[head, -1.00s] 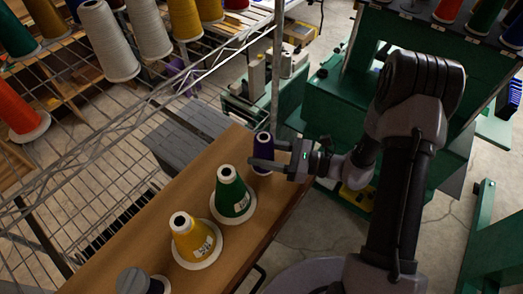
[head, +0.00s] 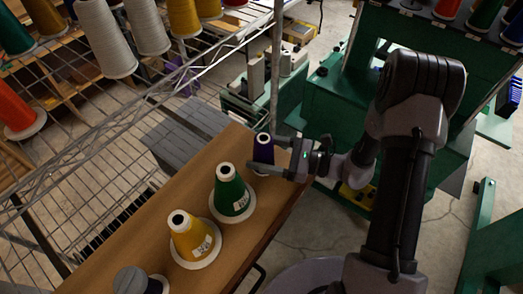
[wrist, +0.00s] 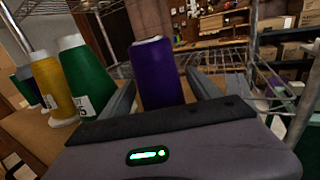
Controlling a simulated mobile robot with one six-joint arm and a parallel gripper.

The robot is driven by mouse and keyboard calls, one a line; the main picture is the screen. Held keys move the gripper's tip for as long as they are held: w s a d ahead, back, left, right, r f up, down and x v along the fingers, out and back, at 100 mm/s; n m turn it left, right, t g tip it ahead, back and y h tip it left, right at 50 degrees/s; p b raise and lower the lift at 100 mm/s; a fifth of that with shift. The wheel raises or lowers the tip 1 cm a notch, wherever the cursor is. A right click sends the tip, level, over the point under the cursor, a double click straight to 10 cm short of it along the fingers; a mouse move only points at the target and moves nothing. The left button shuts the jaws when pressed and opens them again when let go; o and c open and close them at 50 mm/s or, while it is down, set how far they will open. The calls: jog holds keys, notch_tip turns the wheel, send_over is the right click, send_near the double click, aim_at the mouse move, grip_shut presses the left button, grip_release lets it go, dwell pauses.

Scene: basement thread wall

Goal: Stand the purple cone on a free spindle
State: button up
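The purple cone (head: 263,150) stands upright at the far end of a brown bench top (head: 130,221), beyond a green cone. My gripper (head: 267,155) is around it, with one finger on each side. In the wrist view the purple cone (wrist: 156,75) rises between the two spread fingers. The fingers look apart from it, though light contact at the sides cannot be ruled out. Its lower part is hidden by my gripper. I cannot make out a bare spindle in either view.
A green cone (head: 231,190) and a yellow cone (head: 191,237) stand nearby on the bench, with a grey-topped cone (head: 131,280) at the near end. A wire rack (head: 85,160) borders the left. A green machine (head: 345,100) stands behind, with cones along its top.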

dwell(0.4)
jog(key=v, duration=1.7)
jog(key=s+a+r+n+h+b, duration=0.2)
jog(key=s+a+n+h+b, duration=0.1)
jog(key=s+n+h+b, duration=0.2)
jog(key=s+a+r+n+t+h+b, duration=0.1)
jog(key=s+a+r+n+h+b, duration=0.2)
jog(key=s+n+h+b, duration=0.3)
jog(key=s+a+n+h, duration=0.1)
jog(key=s+n+h, duration=0.1)
jog(key=n+h, duration=0.2)
jog(key=shift+a+r+n+b, duration=0.25)
jog(key=shift+r+n+b, duration=0.05)
jog(key=shift+n, duration=0.5)
